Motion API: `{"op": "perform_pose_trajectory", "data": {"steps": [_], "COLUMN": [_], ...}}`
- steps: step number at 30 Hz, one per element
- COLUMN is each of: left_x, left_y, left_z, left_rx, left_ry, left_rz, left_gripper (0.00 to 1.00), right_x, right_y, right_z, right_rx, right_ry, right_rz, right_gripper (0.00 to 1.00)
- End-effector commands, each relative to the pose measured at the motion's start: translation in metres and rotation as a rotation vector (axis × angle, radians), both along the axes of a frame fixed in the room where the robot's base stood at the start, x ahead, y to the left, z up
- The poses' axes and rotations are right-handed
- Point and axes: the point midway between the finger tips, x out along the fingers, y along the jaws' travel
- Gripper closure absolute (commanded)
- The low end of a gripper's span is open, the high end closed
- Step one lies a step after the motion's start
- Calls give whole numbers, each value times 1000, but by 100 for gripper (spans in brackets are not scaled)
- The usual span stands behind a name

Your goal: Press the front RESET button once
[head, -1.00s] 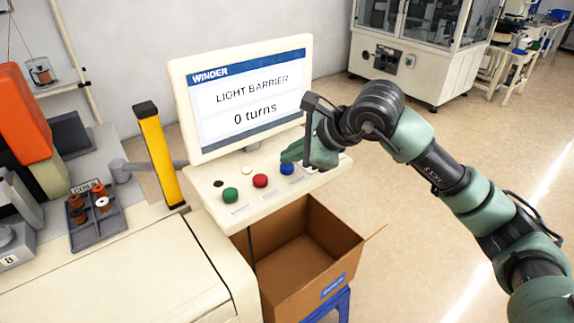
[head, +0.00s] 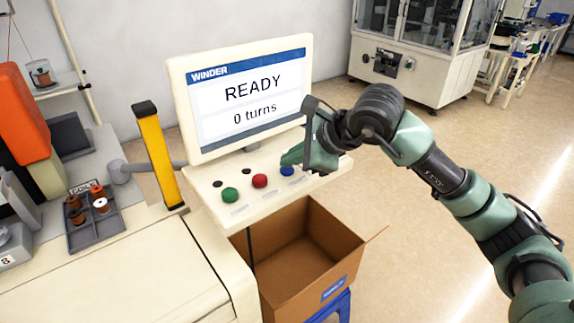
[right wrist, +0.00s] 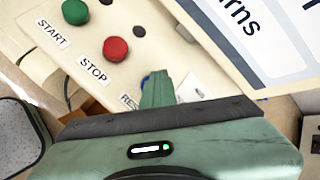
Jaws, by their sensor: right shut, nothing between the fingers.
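The blue RESET button (head: 287,171) is on the sloped control panel (head: 228,211) under the winder screen. My right gripper (head: 290,158) is shut and empty, its fingertips right at the blue button and partly covering it. In the right wrist view the shut fingers (right wrist: 158,88) hide most of the button; a sliver of blue (right wrist: 145,78) shows beside them, and the RESET label (right wrist: 129,101) is partly covered. I cannot tell whether fingers and button touch. The screen (head: 252,92) reads "READY" and "0 turns". My left gripper is out of view.
A green START button (head: 230,195) and a red STOP button (head: 260,181) sit left of the blue one. An open cardboard box (head: 290,285) stands below the panel. A yellow post (head: 160,160) and a coil tray (head: 112,226) are at the left.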

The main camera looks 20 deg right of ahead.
Motion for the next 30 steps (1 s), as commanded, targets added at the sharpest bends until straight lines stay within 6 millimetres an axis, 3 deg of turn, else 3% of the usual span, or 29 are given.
{"op": "perform_pose_trajectory", "data": {"steps": [8,20,30], "left_x": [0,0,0], "left_y": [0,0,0], "left_z": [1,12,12], "left_rx": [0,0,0], "left_ry": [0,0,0], "left_rz": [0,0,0], "left_gripper": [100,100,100], "right_x": [0,0,0], "right_y": [0,0,0], "right_z": [0,22,22], "right_rx": [-2,-1,-1], "right_ry": [4,2,1], "right_rz": [-1,1,0], "right_gripper": [100,100,100]}}
